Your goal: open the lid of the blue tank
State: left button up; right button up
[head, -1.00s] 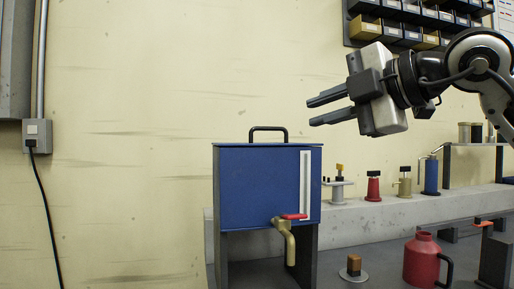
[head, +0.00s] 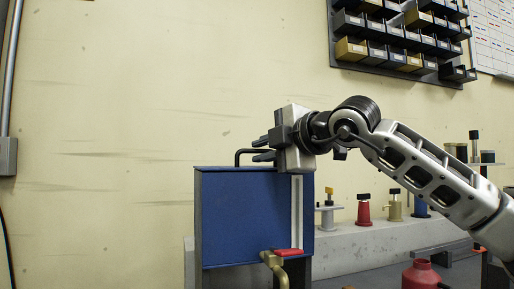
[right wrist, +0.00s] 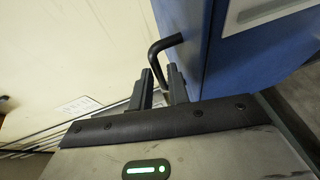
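The blue tank (head: 243,215) stands at the centre of the head view, with its lid (head: 222,168) flat and closed on top. A black bar handle (head: 238,156) rises from the lid; its right part is hidden behind my right gripper. My right gripper (head: 262,147) is at the handle, just above the lid, fingers pointing left. In the right wrist view the handle (right wrist: 156,62) runs down between the two parted fingers (right wrist: 160,84), with gaps beside it. I cannot tell whether either finger touches it. My left gripper is out of view.
A brass tap with a red lever (head: 288,252) is on the tank's front. A red can (head: 421,277) and several small fittings, including a red one (head: 363,210), stand to the right. Part bins (head: 390,35) hang on the wall. The wall side left of the tank is clear.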

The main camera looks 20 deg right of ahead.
jog(key=shift+x, duration=1.1)
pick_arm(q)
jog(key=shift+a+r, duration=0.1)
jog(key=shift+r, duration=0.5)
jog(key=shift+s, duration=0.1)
pick_arm(e)
grip_shut()
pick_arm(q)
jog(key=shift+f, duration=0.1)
pick_arm(e)
jog(key=shift+r, duration=0.15)
